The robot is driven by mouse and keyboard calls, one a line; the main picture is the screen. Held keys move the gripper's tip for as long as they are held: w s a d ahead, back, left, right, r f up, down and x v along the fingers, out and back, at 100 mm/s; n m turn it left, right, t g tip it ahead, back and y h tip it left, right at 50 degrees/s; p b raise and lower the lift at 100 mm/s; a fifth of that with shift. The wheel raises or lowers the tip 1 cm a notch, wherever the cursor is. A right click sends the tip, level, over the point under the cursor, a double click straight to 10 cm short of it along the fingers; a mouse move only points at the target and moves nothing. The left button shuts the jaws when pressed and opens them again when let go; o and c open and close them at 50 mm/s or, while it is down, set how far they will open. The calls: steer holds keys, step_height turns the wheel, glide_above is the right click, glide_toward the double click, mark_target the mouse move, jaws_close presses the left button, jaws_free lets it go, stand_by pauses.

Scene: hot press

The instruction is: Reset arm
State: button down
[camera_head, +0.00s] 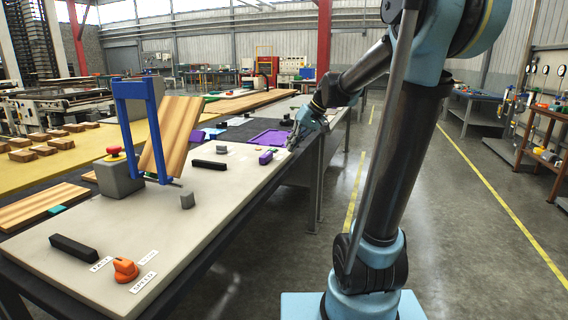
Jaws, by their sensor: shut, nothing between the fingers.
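My arm rises from its base at the right and reaches left and away to the table's right edge. My gripper (291,143) is small at the arm's end, shut and empty, over the far right edge of the light tabletop (130,222).
On the tabletop are an orange knob (125,269), a black bar (74,248), a grey box with a red button (116,155), a blue frame (134,130) and a tilted wooden board (171,137). A purple tray (269,138) lies behind. Floor right of the arm is clear.

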steer(key=s+d+f+m+h, duration=0.1)
steer(key=s+d+f+h, duration=0.1)
steer(key=s+d+f, duration=0.3)
steer(key=s+d+f+m+h, duration=0.1)
steer(key=s+d+f, duration=0.4)
steer(key=s, duration=0.8)
steer(key=s+d+f+m+h, duration=0.2)
steer(key=s+d+f, duration=0.4)
steer(key=s+f, duration=0.3)
steer(key=shift+s+f+h, duration=0.15)
steer(key=shift+s+h, duration=0.4)
steer(key=shift+h, duration=0.05)
steer(key=shift+w, duration=0.1)
steer(key=shift+w+f, duration=0.2)
steer(key=shift+w, duration=0.15)
steer(key=shift+s, duration=0.1)
stand_by(1.9)
